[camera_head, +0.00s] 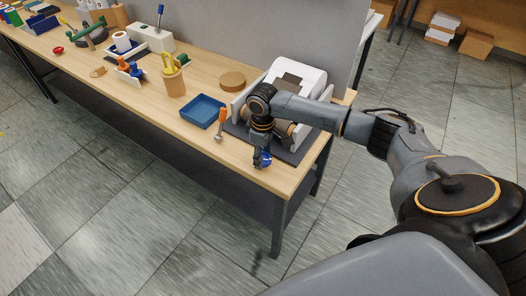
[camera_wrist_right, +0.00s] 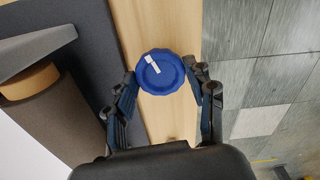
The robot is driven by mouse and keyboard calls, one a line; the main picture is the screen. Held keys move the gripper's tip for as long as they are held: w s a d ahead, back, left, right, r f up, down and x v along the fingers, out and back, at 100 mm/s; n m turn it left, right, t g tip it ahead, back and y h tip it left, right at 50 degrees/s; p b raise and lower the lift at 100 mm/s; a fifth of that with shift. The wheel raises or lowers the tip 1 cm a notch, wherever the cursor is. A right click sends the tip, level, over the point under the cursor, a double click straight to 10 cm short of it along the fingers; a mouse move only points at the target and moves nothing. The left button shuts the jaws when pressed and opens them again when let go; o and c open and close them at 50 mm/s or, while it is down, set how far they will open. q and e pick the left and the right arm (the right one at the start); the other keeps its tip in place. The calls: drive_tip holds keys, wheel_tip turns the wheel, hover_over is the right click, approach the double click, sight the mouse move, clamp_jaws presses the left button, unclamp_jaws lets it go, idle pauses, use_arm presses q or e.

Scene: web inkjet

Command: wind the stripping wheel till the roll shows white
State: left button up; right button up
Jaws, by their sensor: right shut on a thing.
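The stripping wheel (camera_wrist_right: 161,73) is a blue, scalloped disc with a white mark on its face, pointing to the left in the right wrist view. It also shows as a small blue patch in the head view (camera_head: 266,159), at the front of the machine. My right gripper (camera_wrist_right: 161,75) is shut on the wheel, one finger on each side of its rim. In the head view my right gripper (camera_head: 261,155) points down and partly hides the wheel. The roll (camera_wrist_right: 55,125) is dark grey-brown with a tan end; no white shows on its visible side. My left gripper is out of view.
The white machine (camera_head: 309,79) stands at the right end of the wooden table (camera_head: 180,122), on a dark mat. A blue tray (camera_head: 203,111), an orange-handled tool (camera_head: 221,118) and a round tan lid (camera_head: 232,79) lie left of it. A grey panel (camera_head: 240,35) rises behind.

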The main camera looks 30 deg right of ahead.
drive_tip(key=o, duration=1.2)
drive_tip(key=shift+c, duration=0.2)
wheel_tip(320, 180, up, 12)
